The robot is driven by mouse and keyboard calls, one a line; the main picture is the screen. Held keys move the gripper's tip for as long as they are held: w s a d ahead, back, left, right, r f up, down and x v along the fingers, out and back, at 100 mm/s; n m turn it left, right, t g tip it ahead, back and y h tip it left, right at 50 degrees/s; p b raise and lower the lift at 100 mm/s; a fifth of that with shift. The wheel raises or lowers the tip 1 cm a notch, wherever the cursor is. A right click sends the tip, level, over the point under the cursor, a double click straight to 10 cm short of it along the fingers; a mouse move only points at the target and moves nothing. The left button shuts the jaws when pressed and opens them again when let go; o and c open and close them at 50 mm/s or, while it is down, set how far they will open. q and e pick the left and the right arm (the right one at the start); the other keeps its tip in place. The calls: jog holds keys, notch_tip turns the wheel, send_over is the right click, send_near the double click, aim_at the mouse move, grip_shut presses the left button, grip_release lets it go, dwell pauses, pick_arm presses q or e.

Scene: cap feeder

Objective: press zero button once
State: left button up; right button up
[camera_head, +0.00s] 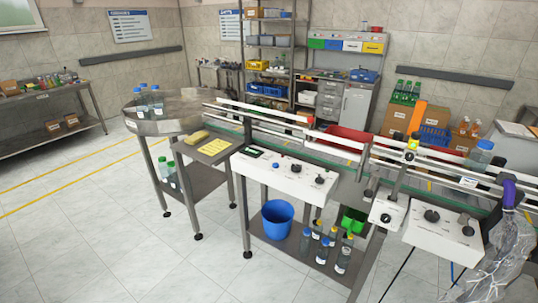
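A white control box (284,172) stands at the front of the conveyor, near the middle of the view. Its sloped face carries a dark display (253,152), a blue button (275,167) and black knobs (320,180). A small control box (388,214) with a dark knob is to its right. A larger white box (440,231) with black knobs is further right. Any labels are too small to read, so I cannot tell which control is the zero button.
A conveyor with white rails (336,142) runs from a round metal table (165,122) to the right. A blue bucket (277,218) and several bottles stand on the lower shelf. The floor at front left is free.

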pick_arm(q)
grip_shut()
dwell(1.5)
